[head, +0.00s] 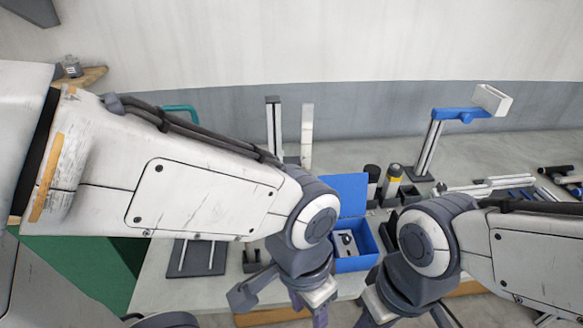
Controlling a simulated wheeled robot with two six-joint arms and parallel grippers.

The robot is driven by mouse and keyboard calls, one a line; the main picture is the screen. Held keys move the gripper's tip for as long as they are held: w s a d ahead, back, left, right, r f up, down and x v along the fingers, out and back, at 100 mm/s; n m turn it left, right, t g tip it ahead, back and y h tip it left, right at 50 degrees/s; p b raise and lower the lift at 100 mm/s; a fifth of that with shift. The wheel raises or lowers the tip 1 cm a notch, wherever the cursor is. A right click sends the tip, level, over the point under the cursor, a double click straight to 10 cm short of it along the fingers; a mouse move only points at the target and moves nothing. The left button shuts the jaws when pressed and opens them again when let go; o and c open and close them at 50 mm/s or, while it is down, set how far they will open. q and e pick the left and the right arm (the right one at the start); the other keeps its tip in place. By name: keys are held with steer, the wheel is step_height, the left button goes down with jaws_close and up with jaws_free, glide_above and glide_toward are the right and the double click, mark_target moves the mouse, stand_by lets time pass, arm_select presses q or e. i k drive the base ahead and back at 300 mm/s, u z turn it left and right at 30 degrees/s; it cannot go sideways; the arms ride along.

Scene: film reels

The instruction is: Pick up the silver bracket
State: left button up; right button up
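An open blue box (372,243) with its lid raised stands on the table between my two arms. A small silver-grey piece (345,243) with a dark round part lies in it; I cannot tell for sure whether this is the silver bracket. My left gripper (308,300) points down at the bottom edge, in front and to the left of the box. My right gripper (395,308) is to the right of it, also at the bottom edge. The fingertips of both are cut off or hidden, so their opening does not show.
A grey table (290,168) runs along the wall. A blue-armed stand (432,140) is at the back right. Grey rails (490,187) lie at right. A dark plate (203,257) lies at left.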

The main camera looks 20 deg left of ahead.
mark_target(341, 250)
steer(key=u, duration=0.05)
steer(key=k, duration=1.2)
steer(key=z, duration=0.95)
steer(key=i, duration=1.8)
steer(key=u, duration=0.6)
